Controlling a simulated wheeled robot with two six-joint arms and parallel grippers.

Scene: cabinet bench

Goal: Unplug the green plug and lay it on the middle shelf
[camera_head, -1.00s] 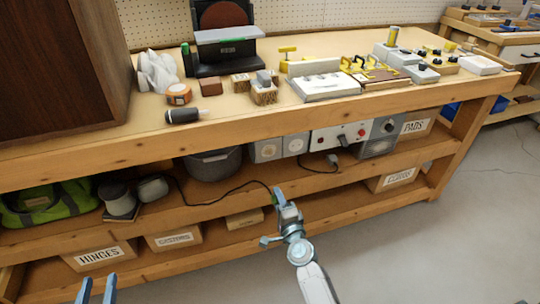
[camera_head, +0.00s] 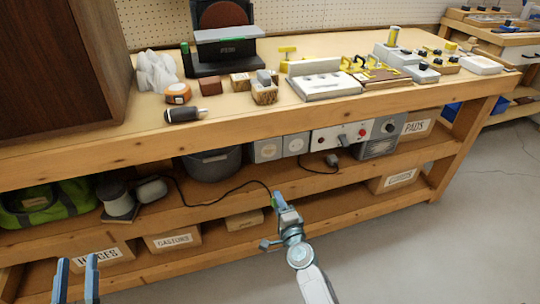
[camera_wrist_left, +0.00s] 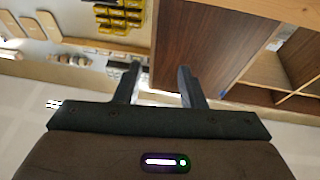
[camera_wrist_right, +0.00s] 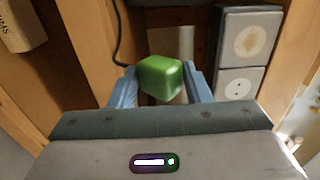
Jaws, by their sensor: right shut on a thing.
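My right gripper (camera_head: 275,199) is shut on the green plug (camera_wrist_right: 160,78), in front of the middle shelf (camera_head: 245,197) near its front edge. In the head view only a little green shows between the fingers. A dark cord runs from there leftward along the middle shelf. Two grey socket boxes (camera_head: 267,150) (camera_head: 295,144) stand at the back of that shelf with their round faces bare; the plug is apart from them. My left gripper (camera_head: 76,268) is open and empty at the lower left; its spread fingers also show in the left wrist view (camera_wrist_left: 157,85).
A green bag (camera_head: 48,203) and a grey appliance (camera_head: 116,196) sit at the shelf's left. A dark round pot (camera_head: 212,164) and a control panel (camera_head: 340,136) stand at its back. The front middle of the shelf has free room.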

